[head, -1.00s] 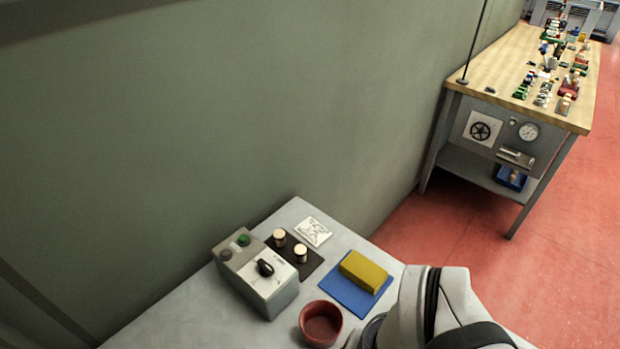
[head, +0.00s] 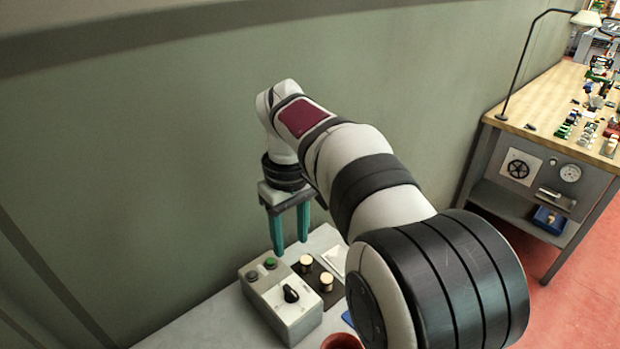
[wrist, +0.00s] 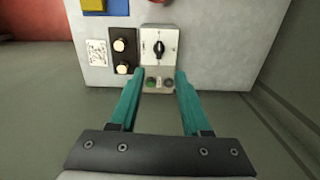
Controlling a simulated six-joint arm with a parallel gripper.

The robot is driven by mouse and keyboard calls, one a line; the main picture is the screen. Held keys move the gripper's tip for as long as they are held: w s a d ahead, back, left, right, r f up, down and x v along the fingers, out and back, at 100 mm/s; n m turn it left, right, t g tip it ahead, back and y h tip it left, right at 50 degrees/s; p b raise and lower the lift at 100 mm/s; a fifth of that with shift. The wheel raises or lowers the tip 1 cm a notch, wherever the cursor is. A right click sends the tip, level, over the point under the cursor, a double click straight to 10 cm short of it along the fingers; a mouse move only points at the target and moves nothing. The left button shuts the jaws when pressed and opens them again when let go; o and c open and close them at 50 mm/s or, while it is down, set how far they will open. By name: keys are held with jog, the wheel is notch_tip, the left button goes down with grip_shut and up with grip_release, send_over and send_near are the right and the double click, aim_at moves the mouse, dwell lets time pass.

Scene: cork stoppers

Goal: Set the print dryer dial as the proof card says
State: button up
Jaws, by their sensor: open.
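The print dryer control box (head: 285,322) is grey with a white top and stands on a pale table. Its black dial (head: 291,293) shows in the head view and from above in the wrist view (wrist: 159,47). A green button (head: 270,263) and a dark button (head: 252,276) sit at its far end. My gripper (head: 290,248), with teal fingers, is open and empty above the button end of the box. It also shows in the wrist view (wrist: 158,78).
A dark mat (wrist: 122,49) with two cork stoppers (wrist: 121,45) lies beside the box, near the dial. A red bowl (head: 343,342) and a blue mat (wrist: 113,8) are close by. The green-grey wall (head: 130,170) rises behind the table.

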aim_at(290, 290)
jog(key=shift+n, duration=0.3)
jog(key=f, duration=1)
jog(key=w+a+f, duration=0.1)
jog(key=f, duration=0.5)
grip_shut()
